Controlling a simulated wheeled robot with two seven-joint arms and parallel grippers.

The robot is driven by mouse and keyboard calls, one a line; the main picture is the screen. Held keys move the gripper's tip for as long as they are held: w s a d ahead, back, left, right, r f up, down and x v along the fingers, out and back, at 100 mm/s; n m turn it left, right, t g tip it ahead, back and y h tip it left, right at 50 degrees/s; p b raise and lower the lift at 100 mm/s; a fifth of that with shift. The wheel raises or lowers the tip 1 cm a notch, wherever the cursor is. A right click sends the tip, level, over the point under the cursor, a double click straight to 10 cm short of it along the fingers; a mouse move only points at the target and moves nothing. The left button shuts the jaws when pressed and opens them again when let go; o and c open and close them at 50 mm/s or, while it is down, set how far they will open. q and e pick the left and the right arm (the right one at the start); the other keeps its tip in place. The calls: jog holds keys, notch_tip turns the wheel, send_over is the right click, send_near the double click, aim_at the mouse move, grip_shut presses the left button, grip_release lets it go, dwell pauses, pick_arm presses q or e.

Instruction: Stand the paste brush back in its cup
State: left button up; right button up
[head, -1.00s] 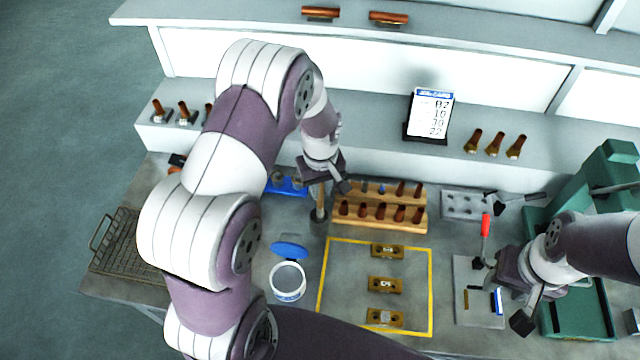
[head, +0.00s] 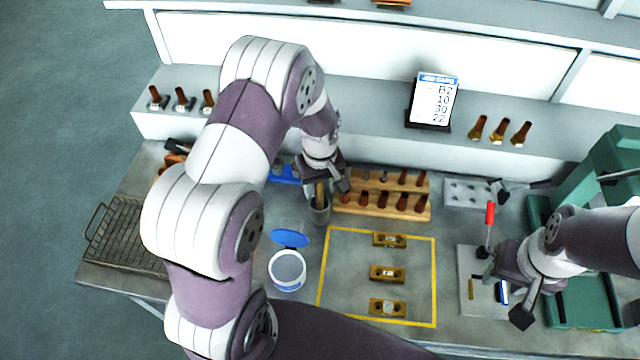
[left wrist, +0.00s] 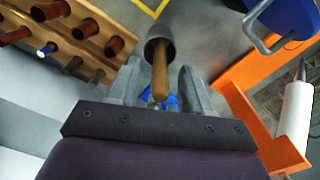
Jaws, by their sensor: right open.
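The paste brush's wooden handle (head: 320,192) stands in the dark grey cup (head: 320,214), left of the wooden rack; its bristle end is hidden. In the left wrist view the handle (left wrist: 160,72) runs up from the cup (left wrist: 157,38) between my finger pads. My left gripper (head: 324,184) is just above the cup, around the handle. Its fingers (left wrist: 158,86) look open, with a gap on each side of the handle. My right gripper (head: 504,295) is open and empty at the right, near the grey plate with the red-handled lever (head: 490,214).
The wooden rack (head: 380,209) with several brown-handled tools stands close right of the cup. A white tub (head: 287,271) with a blue lid (head: 290,238) is in front. A yellow outline (head: 434,280) holds 3 brass blocks. A wire basket (head: 125,235) lies at left.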

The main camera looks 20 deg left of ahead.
pick_arm(q)
jog(key=shift+r, duration=0.2)
notch_tip(320, 180, up, 11)
jog(key=b, duration=0.3)
jog(key=shift+r, duration=0.65)
